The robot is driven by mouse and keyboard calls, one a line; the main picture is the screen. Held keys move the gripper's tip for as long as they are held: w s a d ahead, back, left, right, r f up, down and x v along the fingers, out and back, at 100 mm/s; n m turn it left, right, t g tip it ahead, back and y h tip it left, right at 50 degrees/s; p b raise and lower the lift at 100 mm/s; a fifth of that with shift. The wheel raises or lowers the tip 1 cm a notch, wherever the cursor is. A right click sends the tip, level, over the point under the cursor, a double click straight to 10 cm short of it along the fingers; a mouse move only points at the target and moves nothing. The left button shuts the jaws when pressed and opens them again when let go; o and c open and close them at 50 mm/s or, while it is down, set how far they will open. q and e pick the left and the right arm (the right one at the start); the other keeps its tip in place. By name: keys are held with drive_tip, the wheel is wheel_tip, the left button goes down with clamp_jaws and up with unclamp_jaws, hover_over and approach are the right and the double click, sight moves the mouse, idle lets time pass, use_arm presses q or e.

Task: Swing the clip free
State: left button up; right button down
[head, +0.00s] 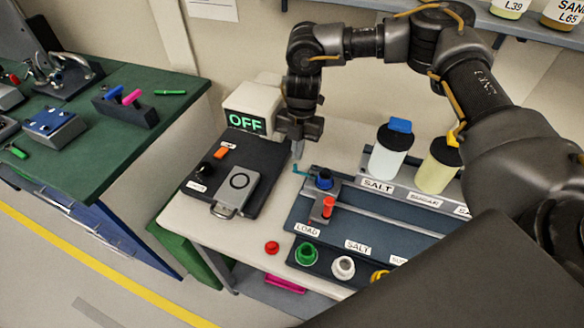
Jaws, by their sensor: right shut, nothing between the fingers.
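A small teal clip (301,170) sticks out to the left of a carriage with a blue-topped knob (323,180) at the left end of a dark blue rail unit (400,232). My right gripper (298,152) points down, shut and empty, just above the teal clip. I cannot tell whether its fingertips touch the clip. A red knob (328,207) stands on the grey carriage, near the LOAD label. My left gripper is not in view.
A box reading OFF (247,122) stands behind a dark panel with a grey padlock-shaped piece (236,188). Capped jars (388,152) labelled SALT and SUGAR stand right of the gripper. Coloured rings (307,254) lie in front. A green bench (120,130) is at left.

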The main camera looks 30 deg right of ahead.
drive_tip(key=shift+f, duration=0.25)
drive_tip(key=shift+f, duration=0.25)
